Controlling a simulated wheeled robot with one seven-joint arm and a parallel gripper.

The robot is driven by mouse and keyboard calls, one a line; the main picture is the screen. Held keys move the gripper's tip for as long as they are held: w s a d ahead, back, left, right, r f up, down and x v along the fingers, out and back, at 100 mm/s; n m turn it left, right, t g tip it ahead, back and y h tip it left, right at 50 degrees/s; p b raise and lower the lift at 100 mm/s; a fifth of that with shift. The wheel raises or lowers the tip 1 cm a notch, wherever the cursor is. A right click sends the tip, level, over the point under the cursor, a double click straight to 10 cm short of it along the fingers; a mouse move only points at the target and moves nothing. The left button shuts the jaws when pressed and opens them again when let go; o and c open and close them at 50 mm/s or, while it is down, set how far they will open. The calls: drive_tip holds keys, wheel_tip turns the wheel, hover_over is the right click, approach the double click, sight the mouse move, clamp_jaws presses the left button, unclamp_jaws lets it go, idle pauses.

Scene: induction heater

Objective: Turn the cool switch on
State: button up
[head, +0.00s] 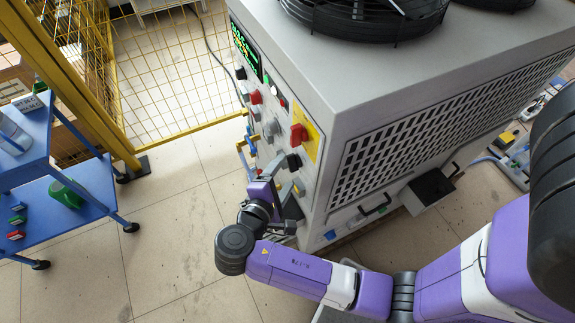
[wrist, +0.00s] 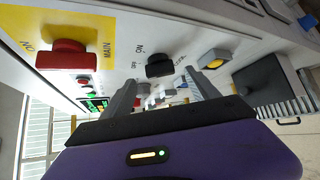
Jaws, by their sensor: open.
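The heater's grey control panel carries a black rotary knob (wrist: 160,66) with ON/OFF marks beside it; the text is upside down in the wrist view. Whether this is the cool switch cannot be read. The knob also shows in the head view (head: 293,163), below the red main switch (head: 298,134) on its yellow plate. My gripper (wrist: 160,77) is open and empty, close to the panel. In the wrist view its two grey fingers point toward the panel, with the black knob between and just beyond their tips. Contact with the knob cannot be told.
More buttons and a lit green display (head: 246,50) are on the panel. A blue cart (head: 85,190) stands left, with clear floor between. A yellow mesh fence (head: 165,75) is behind.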

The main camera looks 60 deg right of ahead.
sight(290, 166)
drive_tip(key=shift+x, duration=2.15)
drive_tip(key=shift+c, duration=0.4)
